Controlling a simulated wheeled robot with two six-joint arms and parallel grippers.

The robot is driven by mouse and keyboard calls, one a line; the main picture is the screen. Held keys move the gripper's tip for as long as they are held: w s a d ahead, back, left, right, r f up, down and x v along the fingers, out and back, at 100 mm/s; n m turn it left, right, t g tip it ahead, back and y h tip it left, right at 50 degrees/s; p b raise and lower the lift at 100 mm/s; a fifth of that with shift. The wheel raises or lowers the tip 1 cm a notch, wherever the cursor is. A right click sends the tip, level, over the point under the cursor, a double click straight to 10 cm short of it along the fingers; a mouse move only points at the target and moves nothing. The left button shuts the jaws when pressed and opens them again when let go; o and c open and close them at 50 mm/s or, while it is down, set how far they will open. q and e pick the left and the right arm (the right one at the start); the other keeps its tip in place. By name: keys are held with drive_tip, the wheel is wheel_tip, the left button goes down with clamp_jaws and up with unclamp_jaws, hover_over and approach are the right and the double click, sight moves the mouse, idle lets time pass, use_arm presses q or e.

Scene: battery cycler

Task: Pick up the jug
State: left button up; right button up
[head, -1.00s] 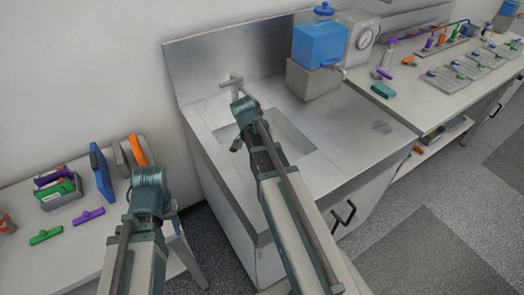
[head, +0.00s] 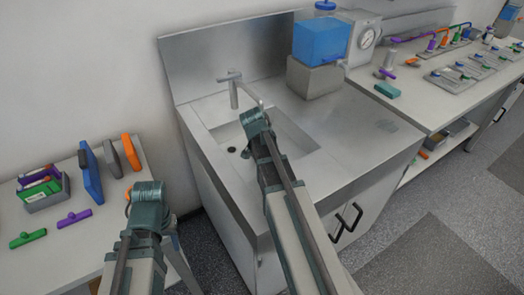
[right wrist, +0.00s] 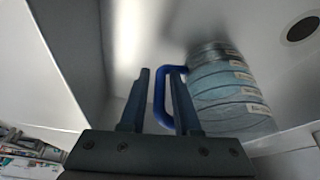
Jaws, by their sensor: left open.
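The jug (right wrist: 228,95) shows in the right wrist view as a clear bluish, ribbed cylinder with pale labels and a blue handle (right wrist: 160,100). It is beside a round dark drain, apparently in the sink. In the head view it is not visible; my right arm covers part of the sink basin (head: 291,134). My right gripper (right wrist: 160,72) is open, its two fingers on either side of the handle in the picture. I cannot tell whether the handle is between them or just beyond. My left gripper (head: 148,192) is over the left bench, its fingers mostly hidden by the wrist.
A tap (head: 233,93) rises behind the basin. A blue tank (head: 320,41) stands on a grey block at the back right of the counter. The left bench (head: 50,265) holds coloured tools and upright panels. The counter right of the basin is clear.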

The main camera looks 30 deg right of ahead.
drive_tip(key=shift+w+d+f, duration=0.1)
drive_tip(key=shift+d+f, duration=0.05)
drive_tip(key=shift+f, duration=0.3)
drive_tip(key=shift+r, duration=0.1)
clamp_jaws()
idle(1.0)
